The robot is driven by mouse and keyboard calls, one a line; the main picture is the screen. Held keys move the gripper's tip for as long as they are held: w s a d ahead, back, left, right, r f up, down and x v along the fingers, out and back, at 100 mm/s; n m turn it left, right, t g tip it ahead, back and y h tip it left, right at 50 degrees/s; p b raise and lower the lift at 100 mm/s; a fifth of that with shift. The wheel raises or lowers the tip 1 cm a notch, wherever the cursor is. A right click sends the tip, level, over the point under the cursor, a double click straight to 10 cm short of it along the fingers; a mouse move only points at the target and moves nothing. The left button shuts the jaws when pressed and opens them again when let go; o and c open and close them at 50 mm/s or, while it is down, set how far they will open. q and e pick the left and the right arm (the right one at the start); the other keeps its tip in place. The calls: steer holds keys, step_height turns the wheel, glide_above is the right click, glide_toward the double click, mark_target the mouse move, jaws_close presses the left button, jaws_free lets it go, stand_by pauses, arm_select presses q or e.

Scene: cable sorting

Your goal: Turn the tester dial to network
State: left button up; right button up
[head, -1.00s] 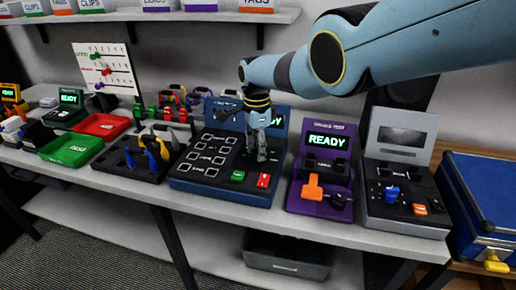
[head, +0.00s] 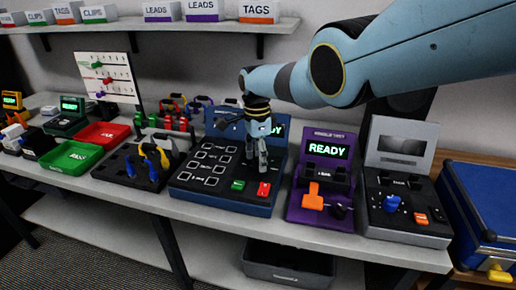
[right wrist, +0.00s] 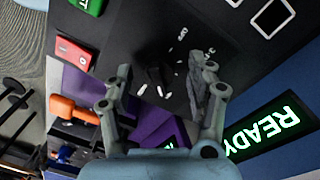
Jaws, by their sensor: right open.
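The blue tester (head: 215,196) stands on the bench with a black sloped panel of white-outlined squares, a green button (head: 238,185), a red button (head: 263,189) and a lit green screen. My right gripper (head: 257,168) is over the panel's right side, pointing down. In the right wrist view the open right gripper (right wrist: 160,90) has one finger on each side of the dial, with visible gaps. The head view does not show the dial clearly behind the fingers. My left gripper is not in view.
A purple tester (head: 322,180) with an orange lever and a grey unit (head: 405,205) with a blue knob stand to the right. A black tool tray (head: 130,170), a green tray (head: 70,157) and a red tray (head: 103,134) lie to the left. A shelf (head: 150,26) hangs above.

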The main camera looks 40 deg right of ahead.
step_height(320, 180, up, 12)
steer(key=shift+w, duration=0.35)
steer(key=shift+d+f, duration=0.1)
steer(key=shift+f, duration=0.05)
stand_by(0.4)
